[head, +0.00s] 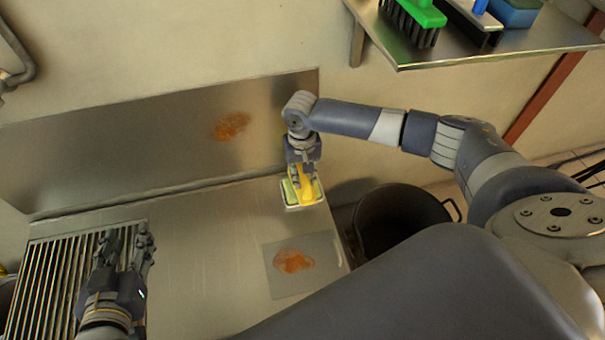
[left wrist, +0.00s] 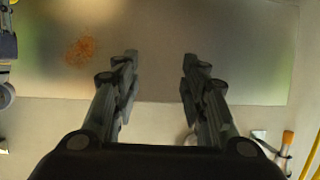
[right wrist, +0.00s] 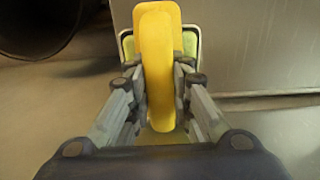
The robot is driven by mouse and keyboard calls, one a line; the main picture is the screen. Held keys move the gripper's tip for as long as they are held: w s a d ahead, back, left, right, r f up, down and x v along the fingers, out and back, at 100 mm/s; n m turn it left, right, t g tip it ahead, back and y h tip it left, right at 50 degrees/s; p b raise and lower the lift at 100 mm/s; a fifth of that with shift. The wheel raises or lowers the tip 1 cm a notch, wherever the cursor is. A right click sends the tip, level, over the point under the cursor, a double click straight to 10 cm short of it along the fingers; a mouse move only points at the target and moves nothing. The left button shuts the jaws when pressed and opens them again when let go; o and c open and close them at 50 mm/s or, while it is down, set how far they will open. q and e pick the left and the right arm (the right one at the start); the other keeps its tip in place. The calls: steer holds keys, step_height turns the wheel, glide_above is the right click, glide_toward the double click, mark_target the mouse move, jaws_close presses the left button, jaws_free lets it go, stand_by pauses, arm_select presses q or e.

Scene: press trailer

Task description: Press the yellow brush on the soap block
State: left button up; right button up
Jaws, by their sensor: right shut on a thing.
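My right gripper (head: 302,178) is shut on the yellow brush (head: 307,196), over the soap block (head: 289,192) at the counter's back right. The soap block is pale green and sits in a white-rimmed dish (head: 318,197). In the right wrist view the yellow brush (right wrist: 157,65) stands between the fingers (right wrist: 160,85), with the green soap (right wrist: 128,46) showing around it. The brush's underside is hidden, so I cannot tell whether it touches the soap. My left gripper (head: 127,245) is open and empty above the slatted rack; its spread fingers show in the left wrist view (left wrist: 160,75).
A grey mat (head: 276,262) with an orange-brown stain (head: 293,262) lies on the steel counter (head: 215,270). The wall panel has another stain (head: 231,125). A dark bucket (head: 400,222) stands right of the counter. A shelf (head: 470,52) above holds a green brush (head: 421,13).

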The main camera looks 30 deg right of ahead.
arm_select(q)
steer(key=shift+s+f, duration=0.1)
steer(key=shift+f, duration=0.1)
steer(key=shift+s+a+f+g, duration=0.1)
steer(key=shift+s+f+g, duration=0.15)
steer(key=shift+f+g, duration=0.05)
stand_by(0.8)
steer(key=shift+s+a+f+g+y+p, duration=0.2)
steer(key=shift+s+a+f+g+p, duration=0.1)
steer(key=shift+s+f+g, duration=0.4)
steer(key=shift+s+a+f+g+y+p, duration=0.2)
steer(key=shift+s+f+g, duration=0.25)
steer(key=shift+f, duration=0.35)
stand_by(5.2)
